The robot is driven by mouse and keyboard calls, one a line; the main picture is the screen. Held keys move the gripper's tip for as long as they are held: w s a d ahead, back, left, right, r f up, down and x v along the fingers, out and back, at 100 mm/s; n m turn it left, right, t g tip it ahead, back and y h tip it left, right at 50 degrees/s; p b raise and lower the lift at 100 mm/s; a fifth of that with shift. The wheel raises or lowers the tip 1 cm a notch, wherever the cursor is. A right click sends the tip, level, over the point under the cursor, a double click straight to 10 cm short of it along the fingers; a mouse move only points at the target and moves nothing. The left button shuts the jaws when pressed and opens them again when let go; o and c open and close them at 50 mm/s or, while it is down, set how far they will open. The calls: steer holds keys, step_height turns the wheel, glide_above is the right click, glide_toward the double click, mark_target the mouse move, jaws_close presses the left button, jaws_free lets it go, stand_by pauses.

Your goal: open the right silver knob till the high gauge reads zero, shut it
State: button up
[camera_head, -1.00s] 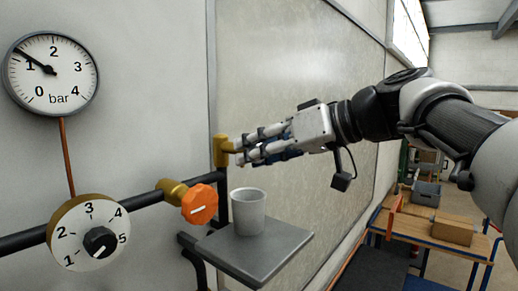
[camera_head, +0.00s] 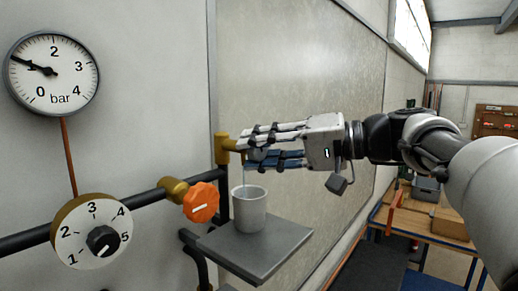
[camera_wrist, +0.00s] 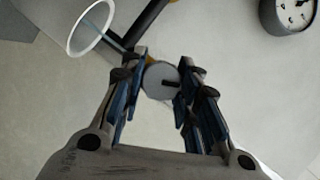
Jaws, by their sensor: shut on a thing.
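The round gauge (camera_head: 52,72) hangs high on the wall at the left of the head view. Its needle points left, close to the 1 bar mark. The silver knob (camera_wrist: 158,76) shows in the wrist view as a grey disc with a dark slot, between my fingertips. My gripper (camera_head: 250,153) is shut on it, beside the brass fitting (camera_head: 222,148) at the pipe's end. In the head view the fingers mostly hide the knob. A thin stream (camera_head: 243,176) runs down from there into the white cup (camera_head: 249,208), also seen in the wrist view (camera_wrist: 91,28).
The cup stands on a grey shelf (camera_head: 265,246) below my gripper. An orange knob (camera_head: 201,202) and a numbered dial with a black knob (camera_head: 103,241) sit on the pipe at left. A table with boxes (camera_head: 408,220) stands behind at right.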

steer(key=shift+m, duration=0.4)
steer(key=o, duration=1.1)
steer(key=shift+c, duration=0.2)
steer(key=v, duration=1.2)
steer(key=shift+f, duration=0.15)
